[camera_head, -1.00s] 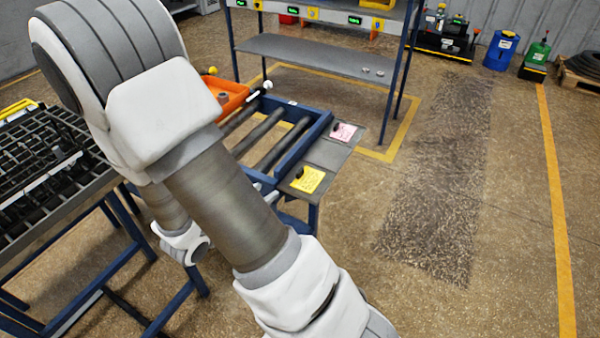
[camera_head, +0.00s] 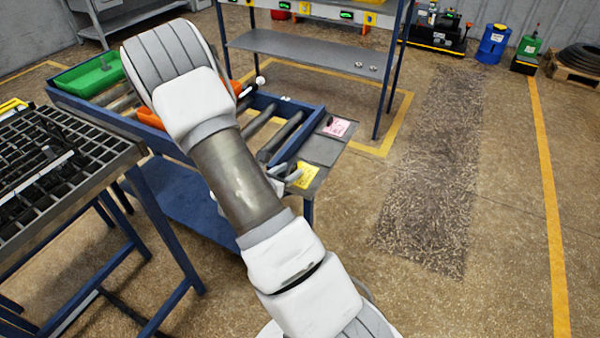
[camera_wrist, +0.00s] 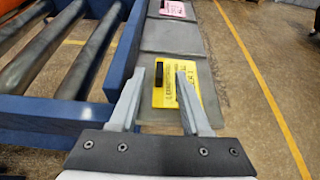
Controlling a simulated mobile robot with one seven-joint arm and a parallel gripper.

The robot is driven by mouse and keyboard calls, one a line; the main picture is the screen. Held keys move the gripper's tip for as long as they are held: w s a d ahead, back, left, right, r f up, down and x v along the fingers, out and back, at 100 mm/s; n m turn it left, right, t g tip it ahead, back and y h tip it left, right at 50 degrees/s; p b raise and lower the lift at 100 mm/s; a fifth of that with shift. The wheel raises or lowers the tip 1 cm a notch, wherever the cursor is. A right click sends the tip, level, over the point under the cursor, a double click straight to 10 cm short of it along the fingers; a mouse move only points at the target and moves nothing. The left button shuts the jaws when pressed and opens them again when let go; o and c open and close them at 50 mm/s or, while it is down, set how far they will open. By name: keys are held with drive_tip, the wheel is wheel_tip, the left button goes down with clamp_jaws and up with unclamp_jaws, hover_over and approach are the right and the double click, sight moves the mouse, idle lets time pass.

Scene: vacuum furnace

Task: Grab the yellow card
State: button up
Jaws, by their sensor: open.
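The yellow card (camera_head: 305,176) lies on a grey plate at the right end of the blue roller table. In the wrist view the yellow card (camera_wrist: 176,94) lies ahead of and partly between the fingers, with dark print and a black clip-like piece at its upper left. My gripper (camera_wrist: 160,85) is open, with one finger on each side of the card's middle part, and nothing is held. I cannot tell how far above the card the fingertips are. In the head view my arm hides most of the gripper beside the card.
A pink card (camera_head: 337,127) lies on another plate farther back, also in the wrist view (camera_wrist: 173,8). The blue roller table (camera_head: 277,147) holds a green bin (camera_head: 90,76) and an orange bin. A black grid table (camera_head: 60,170) stands at left.

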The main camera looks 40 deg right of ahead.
drive_tip(key=shift+x, duration=0.95)
clamp_jaws()
